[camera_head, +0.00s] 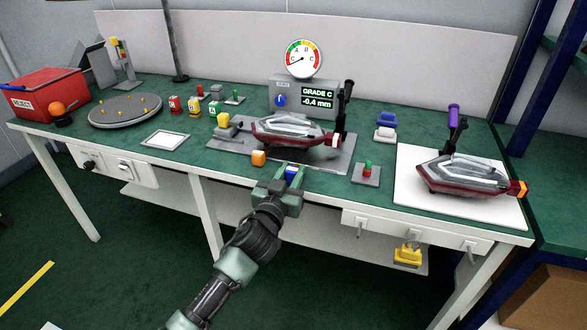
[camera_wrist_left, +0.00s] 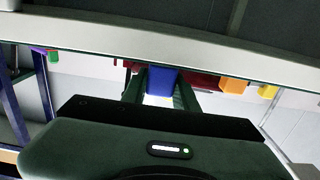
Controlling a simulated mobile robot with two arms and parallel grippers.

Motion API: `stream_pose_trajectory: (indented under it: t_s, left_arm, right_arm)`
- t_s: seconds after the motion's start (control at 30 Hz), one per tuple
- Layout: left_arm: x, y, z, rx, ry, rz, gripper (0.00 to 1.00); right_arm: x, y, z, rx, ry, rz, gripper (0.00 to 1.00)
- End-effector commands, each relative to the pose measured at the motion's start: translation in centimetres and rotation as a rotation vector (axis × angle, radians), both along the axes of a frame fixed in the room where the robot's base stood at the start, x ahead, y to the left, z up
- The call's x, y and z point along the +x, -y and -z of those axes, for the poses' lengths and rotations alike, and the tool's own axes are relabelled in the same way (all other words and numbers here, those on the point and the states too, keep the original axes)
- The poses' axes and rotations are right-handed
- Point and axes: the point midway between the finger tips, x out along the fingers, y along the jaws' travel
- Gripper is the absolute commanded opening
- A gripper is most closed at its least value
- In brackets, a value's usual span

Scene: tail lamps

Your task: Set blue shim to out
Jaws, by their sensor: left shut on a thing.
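My left gripper (camera_head: 285,184) reaches in from the front and is shut on a small blue block, the blue shim (camera_head: 291,174). The blue shim also shows between the fingers in the left wrist view (camera_wrist_left: 161,80). It is at the front edge of the grey fixture plate (camera_head: 333,158), below a red and clear tail lamp (camera_head: 290,130). I cannot tell whether the shim touches the plate. My right gripper is not in view.
A gauge box (camera_head: 302,95) reads "GRADE C, -0.4 mm" behind the fixture. A second lamp (camera_head: 465,174) lies on a white board (camera_head: 418,192). A red reject bin (camera_head: 45,92) stands far left.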

Motion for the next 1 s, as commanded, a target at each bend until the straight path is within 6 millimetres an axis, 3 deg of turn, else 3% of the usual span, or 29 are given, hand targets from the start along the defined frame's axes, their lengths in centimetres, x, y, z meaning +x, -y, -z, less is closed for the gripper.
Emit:
stream_pose_trajectory:
  t_s: [0.17, 0.2, 0.27, 0.3, 0.67, 1.0]
  left_arm:
    - [-0.1, 0.1, 0.5, 0.002, -0.007, 0.002, 0.00]
    - [-0.1, 0.1, 0.5, 0.002, -0.007, 0.002, 0.32]
    - [-0.1, 0.1, 0.5, 0.002, -0.007, 0.002, 0.48]
    - [-0.1, 0.1, 0.5, 0.002, -0.006, 0.002, 0.51]
    - [-0.5, -0.1, 0.3, 0.001, -0.004, 0.001, 0.51]
    - [-5.7, -1.8, 0.3, 0.001, -0.006, 0.000, 0.51]
  right_arm:
    - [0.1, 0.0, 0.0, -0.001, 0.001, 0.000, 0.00]
    - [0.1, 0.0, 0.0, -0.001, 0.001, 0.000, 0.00]
    - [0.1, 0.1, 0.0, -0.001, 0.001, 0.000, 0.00]
    - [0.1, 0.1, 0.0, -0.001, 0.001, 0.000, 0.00]
    - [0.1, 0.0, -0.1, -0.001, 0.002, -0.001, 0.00]
    - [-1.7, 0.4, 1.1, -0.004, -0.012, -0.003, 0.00]
